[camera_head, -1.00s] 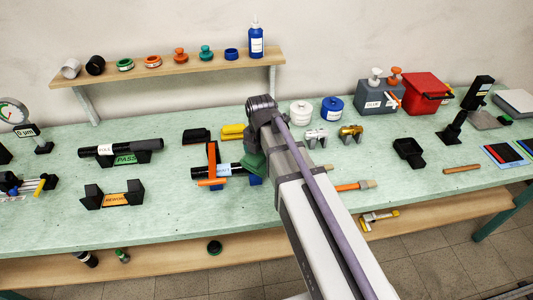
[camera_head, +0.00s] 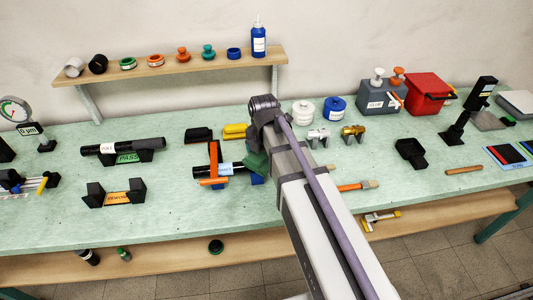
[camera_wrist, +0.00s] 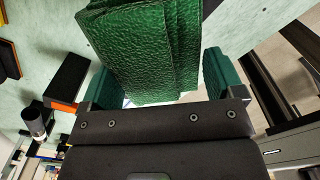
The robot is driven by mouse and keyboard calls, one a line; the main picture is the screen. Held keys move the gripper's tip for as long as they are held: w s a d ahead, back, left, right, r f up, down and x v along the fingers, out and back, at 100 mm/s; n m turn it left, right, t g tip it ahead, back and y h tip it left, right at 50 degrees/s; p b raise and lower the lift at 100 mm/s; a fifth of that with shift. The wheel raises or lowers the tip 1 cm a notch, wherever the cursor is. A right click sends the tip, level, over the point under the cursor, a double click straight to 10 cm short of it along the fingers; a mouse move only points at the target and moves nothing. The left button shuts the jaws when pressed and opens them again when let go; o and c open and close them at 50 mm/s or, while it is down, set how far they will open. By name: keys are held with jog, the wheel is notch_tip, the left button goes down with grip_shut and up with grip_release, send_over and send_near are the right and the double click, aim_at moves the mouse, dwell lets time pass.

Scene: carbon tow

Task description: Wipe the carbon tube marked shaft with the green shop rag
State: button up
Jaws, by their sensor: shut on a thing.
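The carbon tube marked shaft (camera_head: 206,171) is black with a pale label and lies across a blue stand with an orange clamp near the middle of the bench. The green shop rag (camera_head: 256,164) is at the tube's right end in the head view. I cannot tell whether it touches the tube. In the wrist view the rag (camera_wrist: 150,50) hangs folded between the jaws of my gripper (camera_wrist: 160,82), which is shut on it. My arm hides part of the gripper and the right side of the stand in the head view.
The pole tube (camera_head: 150,144) rests on the PASS cradle to the left, with the empty REWORK cradle (camera_head: 97,196) in front. A black block and a yellow block (camera_head: 234,131) lie behind the shaft. White and blue pots (camera_head: 333,109) stand behind my arm; a brush (camera_head: 360,186) lies right of it.

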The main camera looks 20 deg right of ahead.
notch_tip(320, 180, up, 5)
jog(key=p, duration=0.5)
jog(key=shift+r, duration=0.15)
